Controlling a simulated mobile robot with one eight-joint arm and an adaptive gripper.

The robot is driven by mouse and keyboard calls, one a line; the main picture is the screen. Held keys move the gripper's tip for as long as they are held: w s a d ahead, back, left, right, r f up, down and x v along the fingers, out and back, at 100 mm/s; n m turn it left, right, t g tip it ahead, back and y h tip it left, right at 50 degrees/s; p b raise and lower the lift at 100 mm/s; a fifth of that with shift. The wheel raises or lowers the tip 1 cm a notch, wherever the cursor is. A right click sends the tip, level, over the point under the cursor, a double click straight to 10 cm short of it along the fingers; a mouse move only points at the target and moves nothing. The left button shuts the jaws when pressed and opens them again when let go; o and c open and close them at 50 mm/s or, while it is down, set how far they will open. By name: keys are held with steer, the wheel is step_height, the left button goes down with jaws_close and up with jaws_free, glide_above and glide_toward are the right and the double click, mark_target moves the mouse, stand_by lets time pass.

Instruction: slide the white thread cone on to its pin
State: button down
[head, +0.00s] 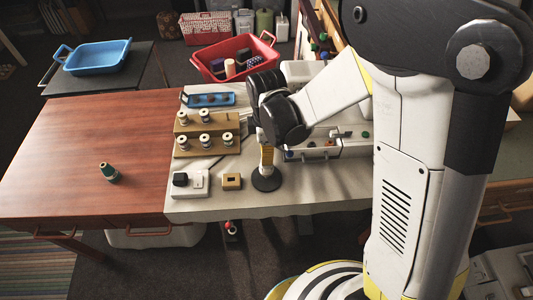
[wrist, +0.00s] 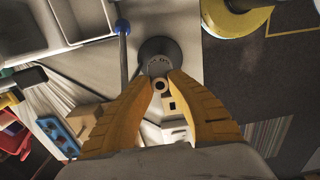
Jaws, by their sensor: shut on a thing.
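My gripper (head: 267,158) points down over a round black base (head: 266,181) near the front edge of the pale table. Its yellow fingers are shut on the white thread cone (wrist: 160,85), of which a pale ring with a dark hole shows between the fingertips in the wrist view. The fingers hide most of the cone. The black base (wrist: 157,45) shows just beyond the fingertips there. The pin is hidden by cone and fingers, and I cannot tell how far the cone is on it.
A wooden stepped rack (head: 205,145) with several spools stands left of my gripper. A white switch box (head: 190,184) and a small tan block (head: 232,181) lie near the front edge. A dark green cone (head: 109,173) stands on the brown table (head: 70,145), otherwise clear.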

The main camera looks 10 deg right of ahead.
steer(key=shift+f+b, duration=1.6)
steer(key=shift+f, duration=0.2)
steer(key=c, duration=1.3)
jaws_free()
steer(key=shift+c, duration=0.2)
steer(key=shift+r, duration=0.15)
step_height(320, 180, up, 12)
steer(key=s+d+r+m+t, duration=0.7)
steer(key=s+d+m, duration=0.3)
steer(key=m, duration=0.7)
steer(key=d+r, duration=0.1)
steer(key=d, duration=0.2)
steer(key=shift+s+d+m, duration=0.25)
steer(key=shift+s+m, duration=0.05)
steer(key=shift+s, duration=0.1)
